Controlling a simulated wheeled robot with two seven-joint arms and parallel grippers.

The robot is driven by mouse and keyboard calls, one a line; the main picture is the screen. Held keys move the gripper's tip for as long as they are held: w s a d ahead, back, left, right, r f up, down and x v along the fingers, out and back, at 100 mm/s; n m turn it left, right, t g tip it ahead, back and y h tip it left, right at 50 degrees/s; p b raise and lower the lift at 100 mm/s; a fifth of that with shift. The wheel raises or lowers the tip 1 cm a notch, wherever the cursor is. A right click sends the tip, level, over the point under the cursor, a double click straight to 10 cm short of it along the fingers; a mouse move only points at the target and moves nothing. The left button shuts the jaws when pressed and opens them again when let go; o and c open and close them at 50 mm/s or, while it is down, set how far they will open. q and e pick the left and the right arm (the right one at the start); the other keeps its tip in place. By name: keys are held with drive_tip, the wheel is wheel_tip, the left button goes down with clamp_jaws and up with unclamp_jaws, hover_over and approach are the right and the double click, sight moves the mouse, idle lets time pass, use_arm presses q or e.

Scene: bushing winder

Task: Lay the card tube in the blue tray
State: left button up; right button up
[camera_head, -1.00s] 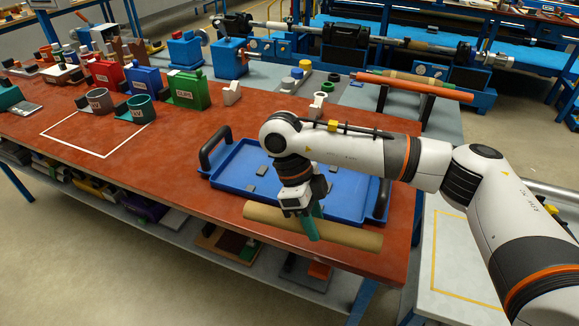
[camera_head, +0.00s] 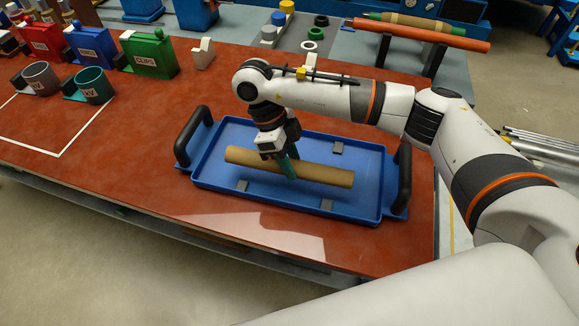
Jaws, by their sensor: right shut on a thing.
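My left gripper is not in view.
A green CLIPS box (camera_head: 149,55), a teal cup (camera_head: 94,86) and a grey cup (camera_head: 41,78) stand at the left. A white-outlined area (camera_head: 60,152) is on the red bench. An orange tube (camera_head: 420,35) rests on a stand behind. The bench front beside the tray is clear.

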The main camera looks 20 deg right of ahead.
sight(290, 182)
drive_tip(key=shift+f, duration=0.5)
drive_tip(key=shift+w+f, duration=0.2)
drive_tip(key=shift+f, duration=0.1)
wheel_tip(290, 182, down, 4)
drive_tip(key=shift+r+p, duration=0.25)
drive_tip(key=shift+p, duration=0.1)
drive_tip(key=shift+f, duration=0.15)
drive_tip(key=o, duration=1)
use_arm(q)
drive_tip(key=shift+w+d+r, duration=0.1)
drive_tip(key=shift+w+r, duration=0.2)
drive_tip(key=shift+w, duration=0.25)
